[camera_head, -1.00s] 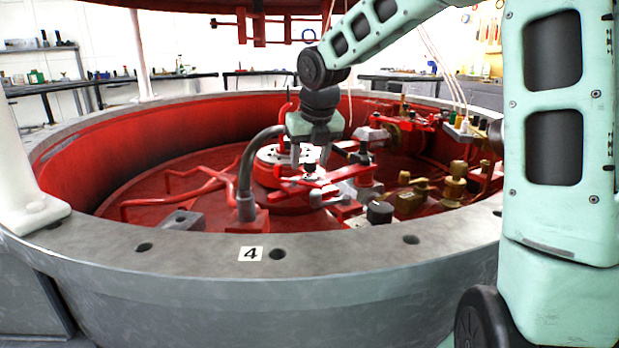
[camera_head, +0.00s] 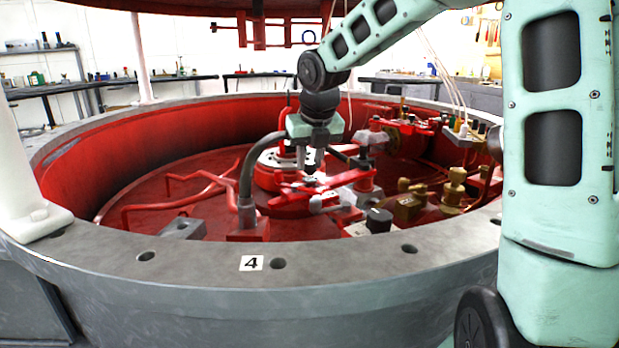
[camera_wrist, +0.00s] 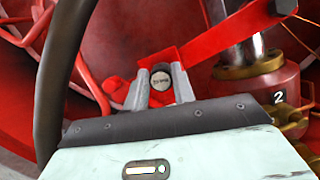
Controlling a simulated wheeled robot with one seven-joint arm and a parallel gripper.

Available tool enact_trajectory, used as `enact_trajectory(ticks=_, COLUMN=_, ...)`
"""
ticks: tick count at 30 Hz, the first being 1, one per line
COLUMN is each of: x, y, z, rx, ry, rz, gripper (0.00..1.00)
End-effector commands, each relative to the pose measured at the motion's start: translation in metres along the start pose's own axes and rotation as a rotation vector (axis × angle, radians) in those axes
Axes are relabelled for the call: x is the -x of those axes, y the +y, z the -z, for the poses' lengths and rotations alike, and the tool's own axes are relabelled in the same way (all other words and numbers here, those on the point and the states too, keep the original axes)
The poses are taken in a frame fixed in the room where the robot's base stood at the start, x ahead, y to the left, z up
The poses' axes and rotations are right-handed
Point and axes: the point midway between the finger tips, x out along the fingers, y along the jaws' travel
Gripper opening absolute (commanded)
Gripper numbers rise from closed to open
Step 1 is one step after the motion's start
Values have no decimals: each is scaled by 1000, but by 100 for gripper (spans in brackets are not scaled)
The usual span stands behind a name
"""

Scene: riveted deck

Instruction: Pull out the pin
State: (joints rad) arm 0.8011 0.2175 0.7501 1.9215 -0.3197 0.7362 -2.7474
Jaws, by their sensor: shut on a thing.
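The pin shows in the wrist view as a small round grey head (camera_wrist: 161,79) with faint marking on top. It sits between the two grey fingers of my gripper (camera_wrist: 162,86), which is shut on it. Around and behind the fingers is a red bracket (camera_wrist: 172,57). In the head view my gripper (camera_head: 310,168) points down over a red arm piece (camera_head: 290,190) in the middle of the pit. The pin's shaft is hidden, and the fingers mostly cover the pin there.
A grey round rim (camera_head: 330,270) marked 4 surrounds the red pit. A dark curved hose (camera_head: 245,175) rises left of my gripper. A red lever (camera_wrist: 250,30) and a fitting marked 2 (camera_wrist: 270,92) are close on the right. Brass fittings (camera_head: 453,188) stand farther right.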

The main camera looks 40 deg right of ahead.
Motion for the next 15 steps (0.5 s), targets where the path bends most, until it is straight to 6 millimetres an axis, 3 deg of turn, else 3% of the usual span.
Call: enact_trajectory(ticks=15, x=14, y=0, z=-5, rx=0, ry=0, rz=0, gripper=2)
